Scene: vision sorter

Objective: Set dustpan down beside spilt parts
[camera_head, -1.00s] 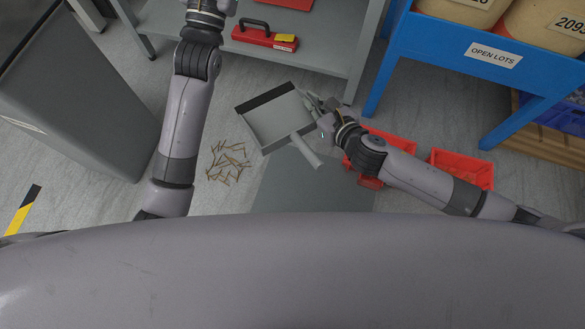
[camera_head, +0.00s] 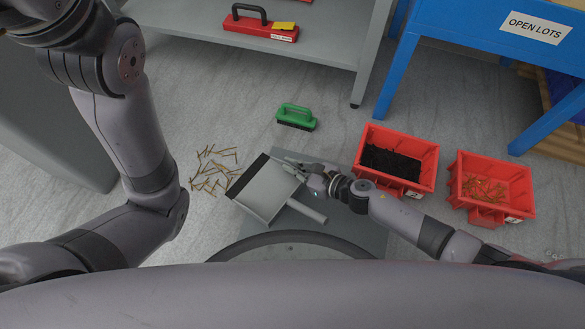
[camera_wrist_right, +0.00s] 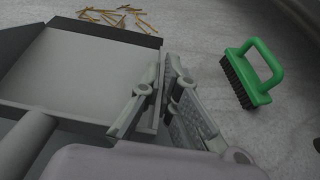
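The grey dustpan (camera_head: 266,194) has a black front lip and a stub handle pointing to the lower right. My right gripper (camera_head: 298,168) is closed on its side wall; in the right wrist view the fingers (camera_wrist_right: 163,88) pinch the wall of the dustpan (camera_wrist_right: 85,72). The black lip faces the spilt parts (camera_head: 213,172), several thin brass-coloured pieces on the floor just left of the dustpan. They also show beyond the lip in the right wrist view (camera_wrist_right: 115,17). I cannot tell whether the dustpan touches the floor. My left arm is at the left; its gripper is out of view.
A green brush (camera_head: 296,117) lies on the floor behind the dustpan. Red bins with black parts (camera_head: 428,170) and orange parts (camera_head: 526,192) stand right. A grey mat (camera_head: 340,222) lies under my right gripper. A red toolbox (camera_head: 262,30) sits on a grey shelf (camera_head: 190,25).

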